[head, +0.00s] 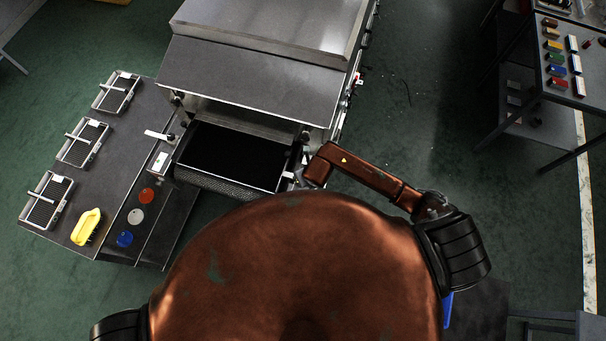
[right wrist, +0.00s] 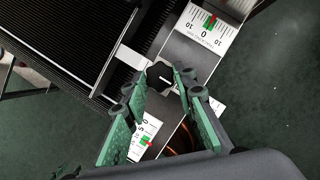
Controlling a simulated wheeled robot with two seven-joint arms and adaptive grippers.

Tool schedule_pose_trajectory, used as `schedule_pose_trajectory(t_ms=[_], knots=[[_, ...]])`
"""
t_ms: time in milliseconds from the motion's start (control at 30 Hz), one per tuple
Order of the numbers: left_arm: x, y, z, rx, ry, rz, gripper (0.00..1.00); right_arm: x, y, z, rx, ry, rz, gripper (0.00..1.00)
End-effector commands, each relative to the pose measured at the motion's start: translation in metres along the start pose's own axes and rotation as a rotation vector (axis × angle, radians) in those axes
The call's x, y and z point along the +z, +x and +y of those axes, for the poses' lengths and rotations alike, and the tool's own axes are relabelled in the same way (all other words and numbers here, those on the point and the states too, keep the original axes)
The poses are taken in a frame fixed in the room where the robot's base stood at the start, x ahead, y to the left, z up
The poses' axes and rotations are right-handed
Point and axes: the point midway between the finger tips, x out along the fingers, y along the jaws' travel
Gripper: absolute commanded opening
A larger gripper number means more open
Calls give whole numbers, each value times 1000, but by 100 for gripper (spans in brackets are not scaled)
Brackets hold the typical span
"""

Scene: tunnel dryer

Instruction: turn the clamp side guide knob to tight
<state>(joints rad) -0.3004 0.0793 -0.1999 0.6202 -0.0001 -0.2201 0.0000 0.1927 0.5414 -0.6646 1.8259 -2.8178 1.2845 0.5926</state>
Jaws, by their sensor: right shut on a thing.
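The clamp knob (right wrist: 160,76) is small, round and black with a pale mark on its face. In the right wrist view it sits on a metal plate beside the dark ribbed belt. My right gripper (right wrist: 161,77) has its two green fingers on either side of the knob and is shut on it. In the head view the right arm reaches to the right edge of the dryer's belt (head: 232,158); the knob is too small to make out there. My left gripper is in neither view.
A scale (right wrist: 207,30) with red and green marks lies beyond the knob; another (right wrist: 146,142) shows near the fingers. The dryer hood (head: 240,72) stands behind the belt. A side table (head: 112,185) with racks and coloured discs is left. Open floor (head: 420,110) lies right.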

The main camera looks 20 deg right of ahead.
Motion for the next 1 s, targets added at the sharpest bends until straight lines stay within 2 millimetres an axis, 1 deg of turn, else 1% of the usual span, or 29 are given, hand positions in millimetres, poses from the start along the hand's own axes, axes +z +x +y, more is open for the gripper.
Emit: schedule_pose_trajectory(t_ms=[33, 467, 500, 733, 933, 1000], knots=[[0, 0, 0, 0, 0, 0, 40, -3, 0, 1, -2, 6, 6, 1], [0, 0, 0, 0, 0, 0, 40, -3, 1, 0, -5, 12, 6, 1], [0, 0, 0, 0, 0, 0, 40, -3, 1, 0, -5, 12, 6, 27], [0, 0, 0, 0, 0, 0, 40, -2, 0, 0, -5, 12, 3, 43], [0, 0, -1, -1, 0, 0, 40, -1, 0, 0, -5, 11, 2, 43], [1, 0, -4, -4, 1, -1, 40, -1, 0, 0, -5, 11, 1, 43]])
